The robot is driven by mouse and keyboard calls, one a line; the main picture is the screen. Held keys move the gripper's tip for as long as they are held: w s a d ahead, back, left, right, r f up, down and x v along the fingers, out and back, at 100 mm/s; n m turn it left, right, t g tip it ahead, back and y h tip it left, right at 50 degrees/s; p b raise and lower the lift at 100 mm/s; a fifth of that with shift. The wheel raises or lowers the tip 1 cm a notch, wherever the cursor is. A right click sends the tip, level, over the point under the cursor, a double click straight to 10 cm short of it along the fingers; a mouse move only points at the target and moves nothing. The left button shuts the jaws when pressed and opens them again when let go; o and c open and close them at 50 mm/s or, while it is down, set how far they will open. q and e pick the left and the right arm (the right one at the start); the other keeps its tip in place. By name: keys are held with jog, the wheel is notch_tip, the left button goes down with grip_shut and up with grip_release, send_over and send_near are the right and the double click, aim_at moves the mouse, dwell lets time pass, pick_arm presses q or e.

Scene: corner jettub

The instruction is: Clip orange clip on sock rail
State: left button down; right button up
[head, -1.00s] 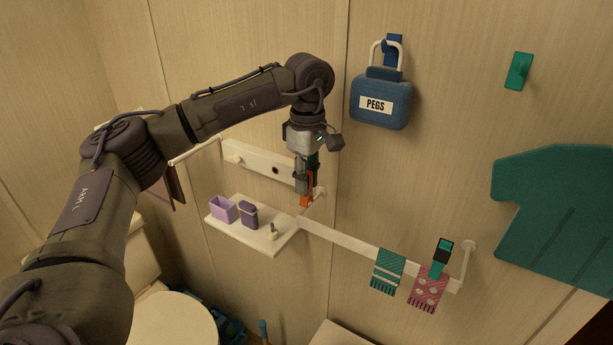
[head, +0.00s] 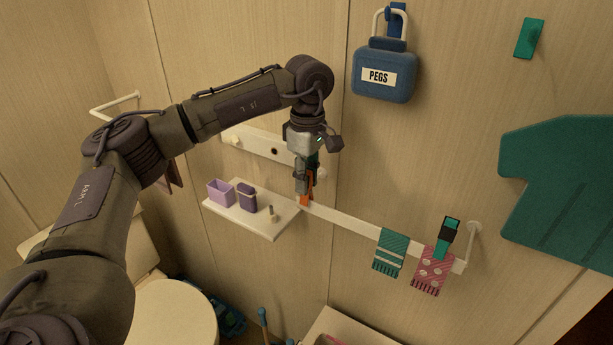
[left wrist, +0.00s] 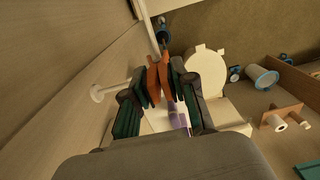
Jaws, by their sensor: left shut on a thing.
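My left gripper (head: 304,180) points down and is shut on the orange clip (head: 306,192). In the left wrist view the clip (left wrist: 160,80) sits between the dark fingers (left wrist: 161,88). The clip's lower end is at the left end of the white sock rail (head: 345,225), close to the shelf; I cannot tell whether it touches the rail. A teal striped sock (head: 389,255) and a pink spotted sock (head: 431,275) hang at the rail's right part. A teal and black clip (head: 446,240) is on the pink sock. My right gripper is not in view.
A white shelf (head: 244,222) left of the rail holds a lilac box (head: 221,193), a purple container (head: 248,198) and a small peg. A blue PEGS bag (head: 383,78) hangs above the rail. A large teal shape (head: 560,190) is on the right wall. The rail's middle is bare.

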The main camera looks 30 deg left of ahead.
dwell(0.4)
pick_arm(q)
jog(key=c, duration=0.9)
grip_release()
jog(key=shift+o, duration=0.2)
notch_tip(320, 180, up, 12)
jog(key=shift+w, duration=0.15)
